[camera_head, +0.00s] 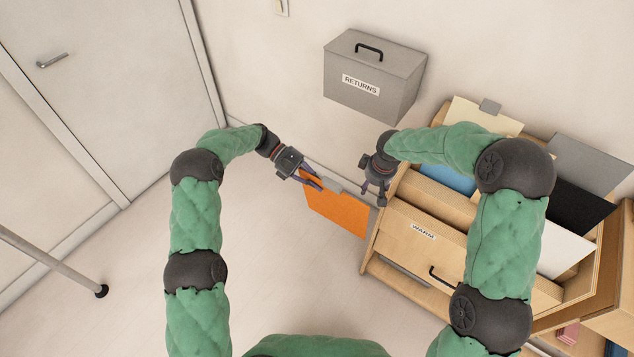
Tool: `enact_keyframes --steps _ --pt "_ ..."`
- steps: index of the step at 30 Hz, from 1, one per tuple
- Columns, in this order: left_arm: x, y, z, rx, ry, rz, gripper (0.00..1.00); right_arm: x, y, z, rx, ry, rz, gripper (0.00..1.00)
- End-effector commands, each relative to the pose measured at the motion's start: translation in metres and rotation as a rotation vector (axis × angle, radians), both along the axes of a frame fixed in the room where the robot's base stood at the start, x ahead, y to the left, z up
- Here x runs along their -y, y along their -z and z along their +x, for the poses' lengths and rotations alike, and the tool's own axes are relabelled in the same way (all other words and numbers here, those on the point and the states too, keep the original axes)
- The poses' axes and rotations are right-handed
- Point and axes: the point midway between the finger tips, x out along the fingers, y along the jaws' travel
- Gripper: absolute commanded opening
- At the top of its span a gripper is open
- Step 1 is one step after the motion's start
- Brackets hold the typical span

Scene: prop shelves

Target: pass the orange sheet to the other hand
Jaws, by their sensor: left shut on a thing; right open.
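The orange sheet (338,213) hangs in the middle of the head view, with a small grey tab (331,184) on its upper edge. My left gripper (312,180) is shut on the sheet at its upper left corner and holds it in front of the wall, left of the wooden cabinet. My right gripper (374,196) is open and empty. Part of the sheet's upper left is hidden by my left fingers.
A wooden cabinet (405,243) labelled WARM stands at the right, with cream, blue, grey, black and white sheets upright in it. A grey RETURNS box (377,75) is on the wall. A door (100,85) and a grey pole (50,262) are at the left. The floor between is clear.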

Motion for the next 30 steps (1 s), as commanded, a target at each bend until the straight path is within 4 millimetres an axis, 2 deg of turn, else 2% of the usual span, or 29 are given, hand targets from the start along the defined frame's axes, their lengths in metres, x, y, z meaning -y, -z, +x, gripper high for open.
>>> enact_keyframes --steps 1,3,9,11,12,17,20,24,30 --pt "0.000 0.000 0.000 0.000 0.000 0.000 0.00 0.017 0.010 -0.008 0.017 0.055 0.044 0.50" --pt "0.000 -0.001 0.000 0.001 0.000 0.000 0.00 0.032 0.020 -0.015 0.052 0.120 0.101 0.50" --pt "0.000 -0.001 0.000 0.001 0.000 0.000 0.00 0.069 0.037 -0.041 0.137 0.297 0.235 0.50" --pt "0.000 0.000 0.000 0.000 0.000 0.000 0.00 0.073 0.042 -0.049 0.151 0.341 0.269 0.50" --pt "0.000 0.000 0.000 0.001 0.000 0.000 0.00 0.064 0.053 -0.058 0.127 0.352 0.283 0.50" --pt "0.000 0.000 0.000 0.000 0.000 0.000 0.00 0.044 0.087 -0.096 0.055 0.436 0.342 0.50" --pt "0.000 0.000 0.000 0.000 0.000 0.000 0.00 0.027 0.110 -0.125 -0.005 0.477 0.367 0.50" --pt "0.000 0.000 0.000 0.000 0.000 0.000 0.00 0.003 0.141 -0.176 -0.097 0.553 0.393 0.50" --pt "0.000 -0.001 0.000 0.001 0.000 0.000 0.00 -0.020 0.173 -0.250 -0.220 0.667 0.393 0.50"
